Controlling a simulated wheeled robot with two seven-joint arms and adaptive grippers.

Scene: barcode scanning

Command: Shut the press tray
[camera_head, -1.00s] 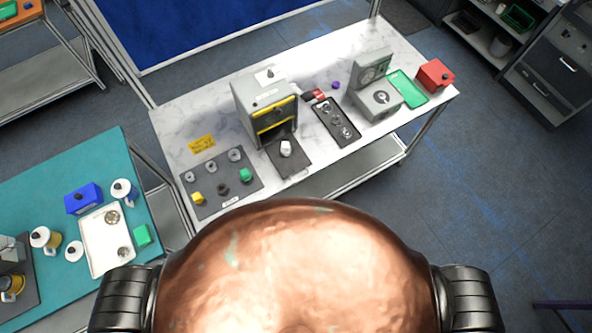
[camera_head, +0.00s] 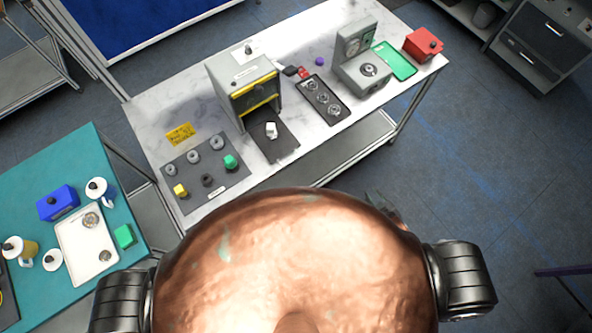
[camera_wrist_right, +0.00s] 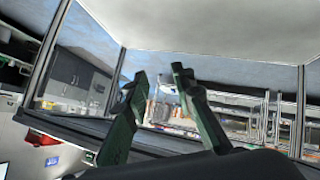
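The press (camera_head: 243,88) is a grey box with a yellow-edged front opening, standing on the white marbled table. Its dark tray (camera_head: 284,146) sticks out at the front, and a small white piece (camera_head: 271,130) sits on it. My right gripper (camera_head: 387,207) shows only as a small dark tip, low and to the right of the tray and apart from it. In the right wrist view, its two green fingers (camera_wrist_right: 160,74) stand apart with nothing between them. My left gripper is not in view.
Left of the tray lies a grey mat (camera_head: 205,172) with several knobs and coloured blocks. To the right are a black strip of round parts (camera_head: 322,98), a grey device (camera_head: 362,62), a green pad (camera_head: 394,60) and a red box (camera_head: 423,45). A teal table (camera_head: 90,160) is at left.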

